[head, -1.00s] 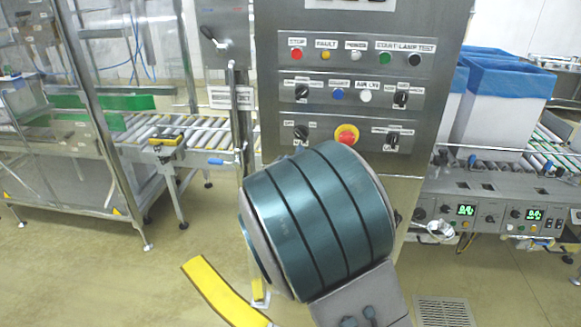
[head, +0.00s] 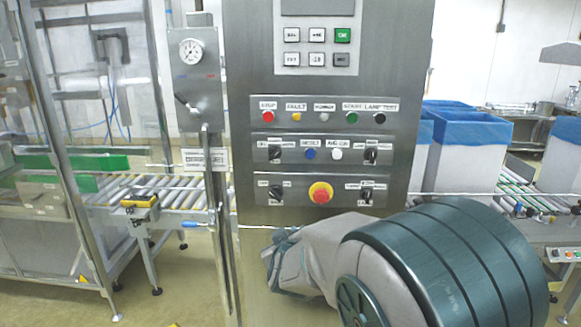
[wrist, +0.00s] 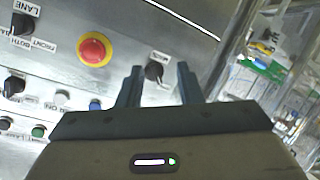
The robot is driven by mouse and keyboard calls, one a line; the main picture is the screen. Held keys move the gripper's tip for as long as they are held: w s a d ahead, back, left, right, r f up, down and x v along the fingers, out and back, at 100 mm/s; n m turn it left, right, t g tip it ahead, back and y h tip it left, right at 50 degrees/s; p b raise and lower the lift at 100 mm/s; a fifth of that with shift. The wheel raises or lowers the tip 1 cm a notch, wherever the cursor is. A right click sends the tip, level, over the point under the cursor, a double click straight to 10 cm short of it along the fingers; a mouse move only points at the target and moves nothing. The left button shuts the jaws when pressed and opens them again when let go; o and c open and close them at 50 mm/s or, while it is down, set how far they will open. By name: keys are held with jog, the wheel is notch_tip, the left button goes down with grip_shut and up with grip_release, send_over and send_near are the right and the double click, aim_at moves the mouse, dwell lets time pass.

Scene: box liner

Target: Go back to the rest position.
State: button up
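My gripper (wrist: 158,82) shows in the wrist view with its two dark fingers apart and nothing held between them. It faces the grey control panel, which is upside down in that view. A black rotary knob (wrist: 153,70) on the panel shows in line with the gap between the fingers; I cannot tell the distance to it. The red emergency button (wrist: 94,49) is to the left of the fingers. In the head view my arm fills the lower right, below the control panel (head: 240,120), and I cannot make out the fingers there.
The panel carries buttons and knobs around the emergency button (head: 320,193). A lever post with a gauge (head: 192,52) stands at its left. A roller conveyor (head: 180,192) and glazed machine frame are at left. White boxes with blue liners (head: 470,150) stand on the right conveyor.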

jog(key=s+d+f+m+g, duration=0.1)
jog(key=s+d, duration=0.4)
jog(key=s, duration=0.5)
jog(key=s+d+m+g, duration=0.3)
jog(key=s+d+g, duration=0.3)
jog(key=s, duration=0.4)
jog(key=s+d+f+m+g+h, duration=0.1)
jog(key=s+d+g, duration=0.3)
jog(key=s, duration=0.5)
jog(key=shift+s+d+f+m, duration=0.4)
jog(key=shift+d+m, duration=0.5)
jog(key=shift+d, duration=0.15)
jog(key=shift+c, duration=0.2)
